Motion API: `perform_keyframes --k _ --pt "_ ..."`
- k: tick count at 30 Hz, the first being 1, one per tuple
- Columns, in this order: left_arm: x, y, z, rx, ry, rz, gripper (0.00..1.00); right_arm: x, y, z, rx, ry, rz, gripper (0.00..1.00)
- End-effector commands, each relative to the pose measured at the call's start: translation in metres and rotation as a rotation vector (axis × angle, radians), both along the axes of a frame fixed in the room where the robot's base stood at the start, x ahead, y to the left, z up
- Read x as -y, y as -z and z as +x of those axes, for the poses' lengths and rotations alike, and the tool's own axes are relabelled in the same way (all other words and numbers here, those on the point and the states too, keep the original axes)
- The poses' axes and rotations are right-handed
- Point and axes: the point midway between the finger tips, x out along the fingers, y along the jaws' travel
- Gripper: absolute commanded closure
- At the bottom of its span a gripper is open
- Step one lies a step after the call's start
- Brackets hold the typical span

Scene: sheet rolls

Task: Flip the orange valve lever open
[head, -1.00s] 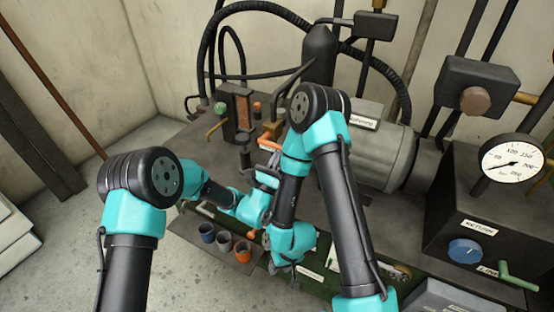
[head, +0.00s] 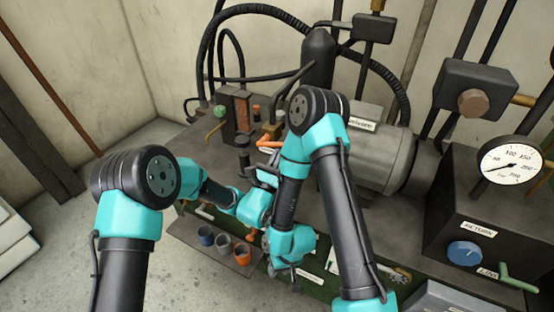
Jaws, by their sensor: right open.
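The orange valve lever (head: 269,144) is on the dark bench near a brass fitting, left of the grey motor. It lies roughly level, and its right end is hidden by my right arm. My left gripper (head: 265,177) is just below and in front of the lever, partly covered by my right forearm. Its jaws are too small and covered to read, and I cannot tell if it touches the lever. My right gripper (head: 272,266) is open, low at the bench's front edge below its turquoise wrist, apart from the lever.
Several small cups stand on a front ledge, among them an orange cup (head: 241,254). The grey motor (head: 378,158) and a black box with a pressure gauge (head: 511,160) stand to the right. A valve block (head: 238,112) and black hoses (head: 228,50) are behind.

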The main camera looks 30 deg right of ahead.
Motion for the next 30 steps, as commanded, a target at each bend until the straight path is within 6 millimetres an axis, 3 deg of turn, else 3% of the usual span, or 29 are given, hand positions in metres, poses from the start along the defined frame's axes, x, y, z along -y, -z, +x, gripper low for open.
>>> perform_keyframes --k 14,30 --pt "-0.001 -0.034 0.002 0.003 0.002 -0.002 1.00 0.000 0.000 0.000 0.000 0.000 0.000 0.57" --pt "-0.012 -0.064 0.018 -0.026 0.001 -0.018 1.00 0.000 0.000 0.000 0.000 0.000 0.000 0.57"
